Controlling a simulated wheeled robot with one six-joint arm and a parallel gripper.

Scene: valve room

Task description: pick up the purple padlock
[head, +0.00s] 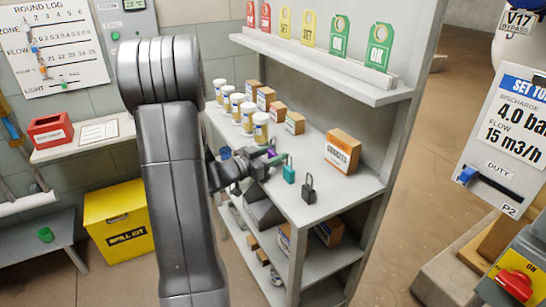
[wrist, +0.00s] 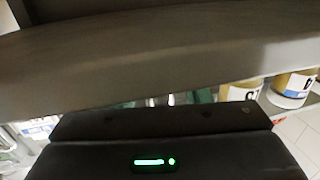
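A small patch of purple (head: 272,146), likely the purple padlock, shows just behind my gripper (head: 266,161) on the middle shelf in the head view. The gripper covers most of it, so I cannot tell whether they touch. A teal padlock (head: 289,174) stands just right of my gripper, and a black padlock (head: 308,192) stands nearer the front right. In the wrist view, a dark housing with a green light (wrist: 152,162) and a broad grey-brown bar (wrist: 160,65) block most of the scene. The padlock cannot be made out there, and the finger opening is unclear.
Several white-lidded jars (head: 237,106) and small cartons line the back of the shelf (head: 335,193). A larger orange-labelled carton (head: 342,151) stands at right. An upper ledge (head: 325,66) with hanging tags overhangs the shelf. A yellow spill kit (head: 117,222) is on the floor at left.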

